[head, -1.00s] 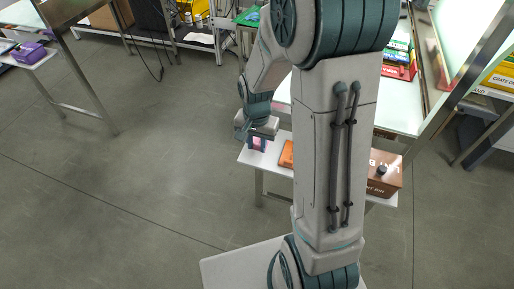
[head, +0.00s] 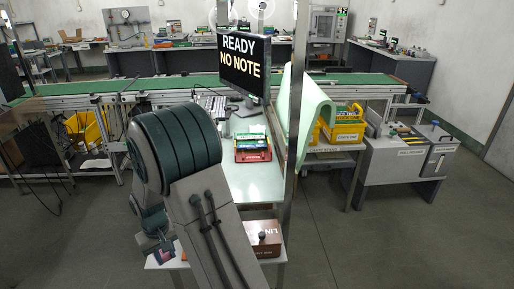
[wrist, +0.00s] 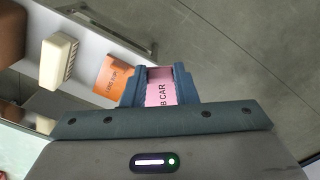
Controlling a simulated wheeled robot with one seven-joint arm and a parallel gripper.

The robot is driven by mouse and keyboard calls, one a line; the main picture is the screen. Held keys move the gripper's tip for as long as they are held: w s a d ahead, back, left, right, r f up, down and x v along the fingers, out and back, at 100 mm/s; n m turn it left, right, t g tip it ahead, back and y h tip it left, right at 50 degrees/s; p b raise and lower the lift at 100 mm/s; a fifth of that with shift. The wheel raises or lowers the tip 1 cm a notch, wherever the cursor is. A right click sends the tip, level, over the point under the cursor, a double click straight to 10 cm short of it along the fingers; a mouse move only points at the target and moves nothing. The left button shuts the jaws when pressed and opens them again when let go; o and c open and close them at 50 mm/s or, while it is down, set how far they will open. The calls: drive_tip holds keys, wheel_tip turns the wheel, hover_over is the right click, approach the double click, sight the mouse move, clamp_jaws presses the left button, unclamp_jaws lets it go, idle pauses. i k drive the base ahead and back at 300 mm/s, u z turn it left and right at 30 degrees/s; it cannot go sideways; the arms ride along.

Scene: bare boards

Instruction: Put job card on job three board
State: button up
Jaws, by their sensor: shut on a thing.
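The job card (wrist: 160,88) is pink with dark lettering, partly readable as "B CAR", in the wrist view. My gripper (wrist: 159,80) is shut on it, a blue-grey finger on each side. In the head view my gripper (head: 160,254) is at the lower left, at the near left end of the white table, with a bit of pink showing. The card is above the floor beside the table edge. I cannot make out a job three board in either view.
A brown box with a knob (head: 263,238) stands on the low near shelf. An orange labelled thing (wrist: 111,78) and a white brush (wrist: 59,60) lie near my gripper. A red tray (head: 253,150) and a monitor reading "READY NO NOTE" (head: 244,65) are farther back.

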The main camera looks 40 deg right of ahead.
sight(252, 143)
drive_tip(key=k, duration=0.95)
drive_tip(key=z, duration=2.25)
drive_tip(key=i, duration=3.8)
drive_tip(key=u, duration=2.85)
